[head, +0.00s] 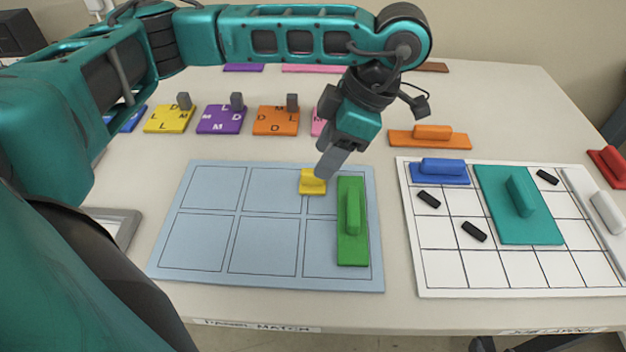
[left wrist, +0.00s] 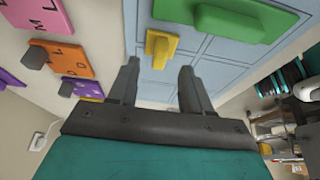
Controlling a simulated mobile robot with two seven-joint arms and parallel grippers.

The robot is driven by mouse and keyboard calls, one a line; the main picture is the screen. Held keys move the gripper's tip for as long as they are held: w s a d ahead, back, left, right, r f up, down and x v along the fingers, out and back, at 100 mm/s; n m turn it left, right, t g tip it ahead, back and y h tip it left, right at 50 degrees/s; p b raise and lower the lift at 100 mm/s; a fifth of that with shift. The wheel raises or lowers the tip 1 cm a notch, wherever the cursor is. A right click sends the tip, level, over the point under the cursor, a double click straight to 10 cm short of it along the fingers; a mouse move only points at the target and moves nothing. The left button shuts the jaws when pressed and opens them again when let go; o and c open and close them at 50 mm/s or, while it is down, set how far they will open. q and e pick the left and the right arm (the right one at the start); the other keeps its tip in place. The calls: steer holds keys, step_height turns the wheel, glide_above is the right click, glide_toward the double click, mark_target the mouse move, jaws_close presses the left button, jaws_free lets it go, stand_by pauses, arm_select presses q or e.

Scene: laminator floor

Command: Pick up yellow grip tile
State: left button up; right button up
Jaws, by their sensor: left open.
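The yellow grip tile (head: 312,183) lies on the light blue gridded board (head: 206,225), in its upper right part, just left of the green grip tile (head: 351,245). Its raised grip faces up. My left gripper (head: 328,164) is over the yellow tile's upper right side and hides part of it. In the left wrist view the yellow tile (left wrist: 161,44) shows ahead of the two fingers (left wrist: 158,84), which are apart with nothing between them. I cannot tell whether a finger touches the tile in the head view. My right gripper is not in view.
A white gridded board (head: 450,268) at right holds a blue tile (head: 440,178), a teal tile (head: 510,225) and small black pieces. Lettered tiles with grey grips, including a purple one (head: 217,123), line the back. An orange tile (head: 403,138) lies behind. The blue board's left side is clear.

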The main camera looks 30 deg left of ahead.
mark_target(313, 179)
arm_select(q)
steer(key=b+x, duration=0.1)
steer(key=x, duration=0.3)
steer(key=shift+s+a, duration=0.15)
steer(key=shift+c, duration=0.5)
jaws_close()
steer(key=shift+r, duration=0.1)
